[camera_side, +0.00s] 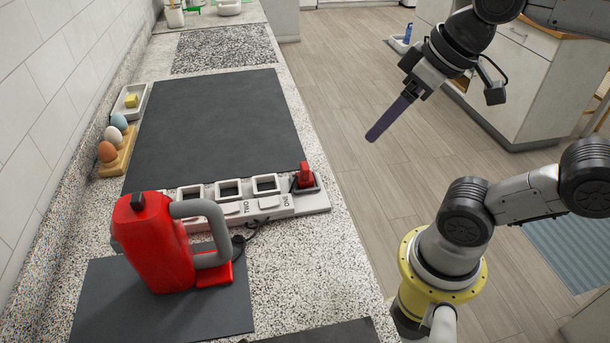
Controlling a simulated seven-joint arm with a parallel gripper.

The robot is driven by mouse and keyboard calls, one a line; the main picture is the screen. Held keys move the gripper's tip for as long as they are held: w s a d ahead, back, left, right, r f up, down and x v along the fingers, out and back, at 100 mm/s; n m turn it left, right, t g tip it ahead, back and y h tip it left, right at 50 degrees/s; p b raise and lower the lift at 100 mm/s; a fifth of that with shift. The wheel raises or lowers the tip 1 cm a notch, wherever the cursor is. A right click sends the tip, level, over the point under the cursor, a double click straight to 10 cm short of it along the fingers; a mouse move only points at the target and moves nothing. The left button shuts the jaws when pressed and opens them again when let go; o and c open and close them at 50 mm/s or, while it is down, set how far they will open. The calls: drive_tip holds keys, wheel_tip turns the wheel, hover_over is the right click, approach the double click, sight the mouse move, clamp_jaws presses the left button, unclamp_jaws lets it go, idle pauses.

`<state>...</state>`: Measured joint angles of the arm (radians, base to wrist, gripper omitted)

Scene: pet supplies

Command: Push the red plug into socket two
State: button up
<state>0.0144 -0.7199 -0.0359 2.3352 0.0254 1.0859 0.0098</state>
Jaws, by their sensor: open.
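The red plug (305,174) stands upright at the right end of the pale socket strip (318,203), in the socket frame beside the label ONE. The label TWO (246,207) is further left; the empty square socket (265,184) just left of the plug is nearest to both labels. A dark cord runs near the strip's front edge to the red kettle. My gripper (376,133) is high at the upper right, over the floor side of the counter and apart from the plug. Its long purple-dark fingers point down-left, overlap in this view, and show nothing held.
The red kettle (160,245) with a grey handle stands on a dark mat in front of the strip's left part. Two more empty sockets (229,189) lie left. An egg holder (120,153) and a small dish (130,101) line the wall. The large dark mat (215,125) behind is clear.

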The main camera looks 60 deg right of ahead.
drive_tip(key=a+f+m+g+y, duration=0.4)
drive_tip(key=f+m, duration=0.1)
drive_tip(key=m, duration=0.2)
wheel_tip(320, 180, up, 5)
drive_tip(key=m+t+y, duration=0.9)
drive_tip(key=m+t, duration=0.2)
drive_tip(key=m, duration=0.8)
hover_over(301, 168)
drive_tip(key=v, duration=0.5)
drive_tip(key=shift+m, duration=0.3)
wheel_tip(301, 168, down, 18)
drive_tip(key=shift+s+r, duration=0.1)
drive_tip(key=shift+s, duration=0.1)
drive_tip(key=shift+w+f, duration=0.1)
drive_tip(key=shift+f, duration=0.15)
drive_tip(key=shift+w+a, duration=0.15)
drive_tip(key=shift+a, duration=0.1)
drive_tip(key=shift+x, duration=3.4)
drive_tip(key=shift+w+d, duration=0.1)
